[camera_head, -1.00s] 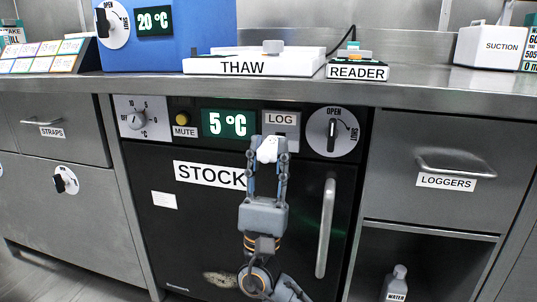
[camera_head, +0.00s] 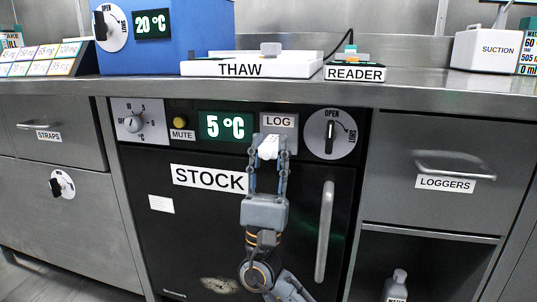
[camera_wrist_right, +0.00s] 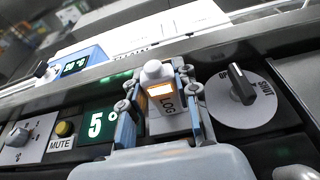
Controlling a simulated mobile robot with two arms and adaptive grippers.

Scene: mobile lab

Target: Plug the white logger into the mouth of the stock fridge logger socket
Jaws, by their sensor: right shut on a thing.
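The white logger (camera_head: 268,147) is held between the fingertips of my right gripper (camera_head: 269,153), right in front of the grey LOG socket plate (camera_head: 279,122) on the stock fridge (camera_head: 160,250). In the right wrist view the logger (camera_wrist_right: 155,75) sits between the fingers, with a lit orange-white patch below its rounded top and the LOG plate (camera_wrist_right: 168,112) behind it. The gripper is shut on it. The socket mouth is hidden behind the logger and fingers, so I cannot tell whether the logger is inside it. My left gripper is not in view.
The fridge panel has a 5 °C display (camera_head: 225,126) left of the socket and an OPEN/SHUT knob (camera_head: 331,133) right of it. A vertical door handle (camera_head: 325,232) stands right of my arm. The counter edge (camera_head: 270,92) overhangs above.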

